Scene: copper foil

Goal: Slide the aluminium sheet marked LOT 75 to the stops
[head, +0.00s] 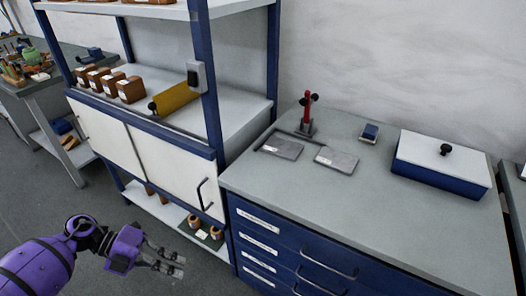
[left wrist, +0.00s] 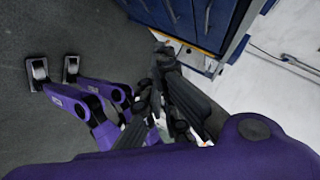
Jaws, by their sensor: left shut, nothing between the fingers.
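Two flat grey metal sheets lie on the grey worktop in the head view. The left sheet (head: 282,149) lies beside a thin dark raised edge (head: 268,139), which may be the stops; I cannot tell if they touch. The right sheet (head: 336,159) lies a short gap away. Each has a small pale mark, too small to read, so I cannot tell which is LOT 75. My left gripper (head: 180,266) is shut and empty, low in front of the shelf unit and far from the sheets. It also shows in the left wrist view (left wrist: 162,62). My right gripper is out of view.
A red clamp-like tool (head: 307,113) stands behind the sheets. A small blue block (head: 369,133) and a blue box with white lid (head: 441,163) are to the right. The blue drawer cabinet (head: 300,250) edges the worktop. The front worktop is clear.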

